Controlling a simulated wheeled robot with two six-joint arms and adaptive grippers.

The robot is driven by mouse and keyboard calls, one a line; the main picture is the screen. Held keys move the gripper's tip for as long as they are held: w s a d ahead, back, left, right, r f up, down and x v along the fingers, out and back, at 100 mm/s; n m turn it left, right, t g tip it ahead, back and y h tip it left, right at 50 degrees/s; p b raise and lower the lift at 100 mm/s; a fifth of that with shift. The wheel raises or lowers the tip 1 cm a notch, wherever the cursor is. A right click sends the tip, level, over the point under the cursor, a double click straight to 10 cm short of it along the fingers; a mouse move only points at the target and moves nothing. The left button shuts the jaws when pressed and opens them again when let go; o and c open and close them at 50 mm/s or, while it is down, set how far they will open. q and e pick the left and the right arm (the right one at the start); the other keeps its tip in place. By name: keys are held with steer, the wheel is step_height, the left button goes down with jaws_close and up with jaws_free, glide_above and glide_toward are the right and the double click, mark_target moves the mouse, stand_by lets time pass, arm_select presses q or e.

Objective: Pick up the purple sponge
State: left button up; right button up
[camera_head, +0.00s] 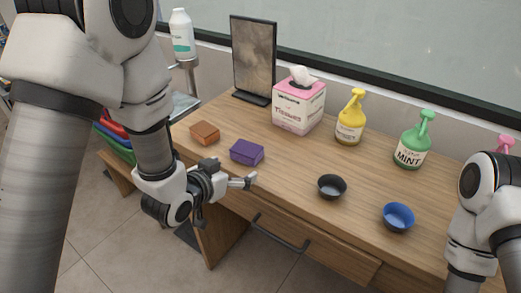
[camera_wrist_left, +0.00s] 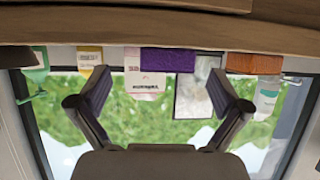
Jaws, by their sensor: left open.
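The purple sponge (camera_head: 247,152) lies on the wooden counter near its front edge, right of an orange-brown sponge (camera_head: 205,132). My left gripper (camera_head: 244,182) is just in front of the counter edge, close to the purple sponge and apart from it. In the left wrist view, which is upside down, the purple sponge (camera_wrist_left: 167,61) shows beyond the spread fingers of the left gripper (camera_wrist_left: 158,88), roughly midway between them. Nothing is between the fingers. Part of my right arm shows at the right edge, but its gripper is out of view.
A pink tissue box (camera_head: 299,106), a dark framed panel (camera_head: 253,60), a yellow bottle (camera_head: 350,120) and a green bottle (camera_head: 413,146) stand behind. A black bowl (camera_head: 331,188) and a blue bowl (camera_head: 398,218) sit to the right. A drawer handle (camera_head: 281,233) juts below the counter.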

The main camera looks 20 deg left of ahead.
mark_target(243, 152)
arm_select(q)
steer(key=w, duration=0.2)
steer(key=w+p, duration=0.1)
steer(key=w, duration=0.3)
steer(key=shift+w+d+p, duration=0.3)
steer(key=shift+w+p, duration=0.05)
steer(key=shift+w+f+t, duration=0.3)
steer(key=c, duration=0.8)
arm_select(e)
steer(key=shift+s+a+r, duration=0.1)
steer(key=shift+a+r, duration=0.1)
steer(key=shift+r, duration=0.3)
steer(key=shift+s+a+r, duration=0.1)
steer(key=shift+a+r, duration=0.05)
steer(key=shift+r, duration=0.35)
